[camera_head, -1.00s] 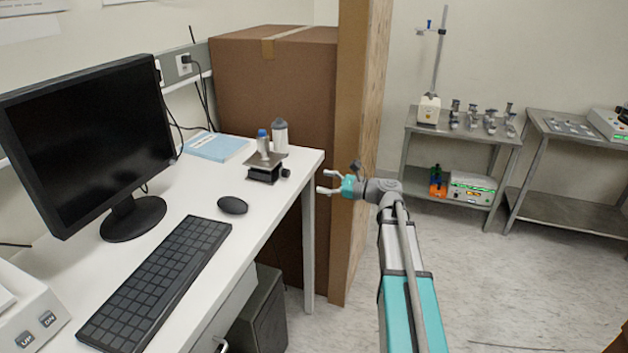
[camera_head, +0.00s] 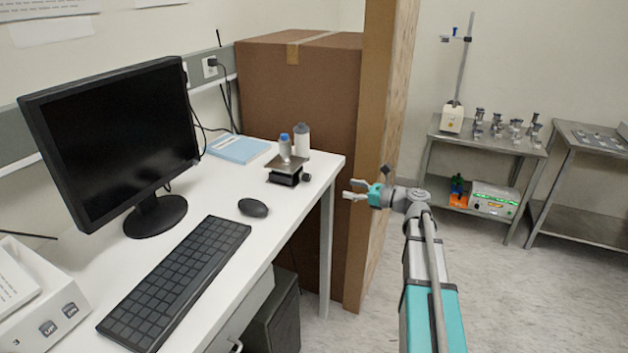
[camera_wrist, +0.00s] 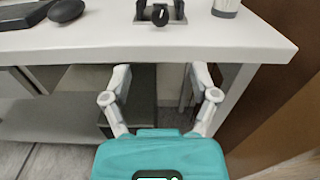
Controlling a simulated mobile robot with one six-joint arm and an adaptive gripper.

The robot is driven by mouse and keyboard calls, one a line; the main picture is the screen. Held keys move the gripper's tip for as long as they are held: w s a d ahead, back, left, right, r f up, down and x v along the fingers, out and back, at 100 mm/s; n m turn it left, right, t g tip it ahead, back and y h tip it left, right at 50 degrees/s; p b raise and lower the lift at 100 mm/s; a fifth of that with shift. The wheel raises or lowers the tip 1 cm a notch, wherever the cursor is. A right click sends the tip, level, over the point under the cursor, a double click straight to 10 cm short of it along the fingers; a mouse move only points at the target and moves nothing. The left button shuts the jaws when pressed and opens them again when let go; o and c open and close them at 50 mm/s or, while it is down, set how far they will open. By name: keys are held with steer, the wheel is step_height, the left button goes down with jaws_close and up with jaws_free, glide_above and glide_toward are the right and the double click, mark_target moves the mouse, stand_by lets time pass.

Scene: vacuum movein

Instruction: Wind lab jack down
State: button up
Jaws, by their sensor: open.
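The lab jack (camera_head: 287,172) stands near the far right corner of the white desk. It has a grey top plate and a dark base, with a dark knob (camera_head: 306,177) on its right side. A small bottle with a blue cap (camera_head: 285,147) stands on its plate. In the wrist view the lower part of the jack (camera_wrist: 150,8) shows at the top edge, its knob (camera_wrist: 160,15) facing the camera; the rest is cut off. My gripper (camera_head: 352,190) is open and empty, off the desk's right edge, apart from the jack. Its spread fingers also show in the wrist view (camera_wrist: 160,85).
A white bottle (camera_head: 302,140) stands behind the jack. The desk (camera_head: 205,190) also holds a mouse (camera_head: 253,207), keyboard (camera_head: 178,280), monitor (camera_head: 110,135) and blue book (camera_head: 238,148). Large brown boxes (camera_head: 300,95) stand behind. Floor on the right is open before steel tables (camera_head: 490,145).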

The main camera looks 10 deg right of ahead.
mark_target(310, 178)
steer(key=shift+s+d+m, duration=0.1)
steer(key=shift+d+m, duration=0.05)
steer(key=shift+m, duration=0.65)
steer(key=shift+x, duration=6.95)
jaws_close()
